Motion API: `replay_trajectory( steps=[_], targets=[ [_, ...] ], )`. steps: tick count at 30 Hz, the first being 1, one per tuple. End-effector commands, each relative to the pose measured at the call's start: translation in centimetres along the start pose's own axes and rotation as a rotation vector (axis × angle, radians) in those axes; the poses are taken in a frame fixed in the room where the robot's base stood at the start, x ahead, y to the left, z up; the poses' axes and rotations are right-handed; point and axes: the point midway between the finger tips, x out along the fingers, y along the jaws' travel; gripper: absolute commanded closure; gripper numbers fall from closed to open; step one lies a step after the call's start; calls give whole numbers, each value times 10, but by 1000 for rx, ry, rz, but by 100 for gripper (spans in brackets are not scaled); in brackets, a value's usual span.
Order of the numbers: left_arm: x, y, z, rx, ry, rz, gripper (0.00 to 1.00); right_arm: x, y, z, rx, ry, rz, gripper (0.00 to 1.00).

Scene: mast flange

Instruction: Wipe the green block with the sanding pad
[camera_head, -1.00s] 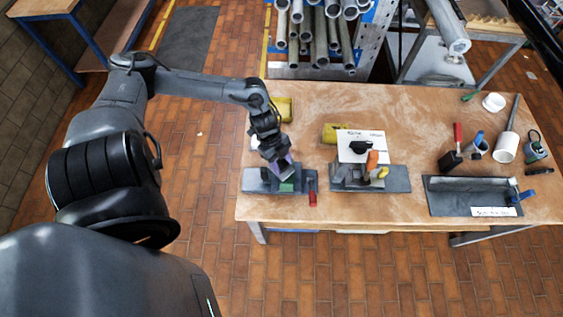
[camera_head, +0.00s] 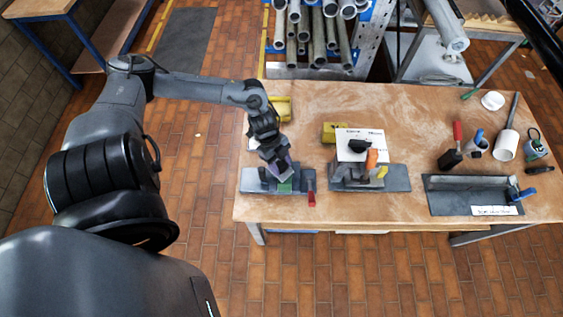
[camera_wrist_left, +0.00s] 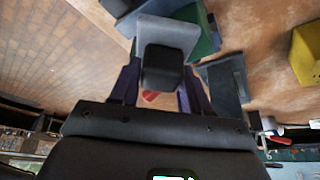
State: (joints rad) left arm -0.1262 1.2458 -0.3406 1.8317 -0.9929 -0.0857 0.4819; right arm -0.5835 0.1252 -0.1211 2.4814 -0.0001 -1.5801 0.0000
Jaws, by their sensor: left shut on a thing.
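The green block (camera_head: 285,187) sits in a grey fixture (camera_head: 255,181) on the left front of the table. My left gripper (camera_head: 279,166) reaches down over it. In the left wrist view my left gripper (camera_wrist_left: 160,88) is shut on the black grip of the sanding pad (camera_wrist_left: 168,33), which has a wide grey plate. The green block (camera_wrist_left: 207,42) shows beside and partly behind the pad. The pad is against or just over the block; I cannot tell if they touch. My right gripper is not in view.
A red-handled clamp (camera_head: 311,199) stands at the fixture's right end. A yellow bin (camera_head: 282,109) stands behind my gripper. The table's middle back is clear.

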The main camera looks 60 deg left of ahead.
Motion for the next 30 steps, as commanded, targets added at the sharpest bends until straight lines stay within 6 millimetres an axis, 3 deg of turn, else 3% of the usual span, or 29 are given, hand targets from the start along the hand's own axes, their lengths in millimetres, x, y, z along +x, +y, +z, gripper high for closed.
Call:
replay_trajectory(
  steps=[2, 5, 22, 30],
  targets=[
    [-7, 0, -3, 1, -1, 1, 82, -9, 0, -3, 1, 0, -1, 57],
    [-23, 1, -9, 6, -5, 3, 92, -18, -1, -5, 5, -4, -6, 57],
    [-68, 0, -31, 8, -2, 5, 92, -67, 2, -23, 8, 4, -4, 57],
    [-74, 0, -34, 8, -2, 6, 92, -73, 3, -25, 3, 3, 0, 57]
  ],
)
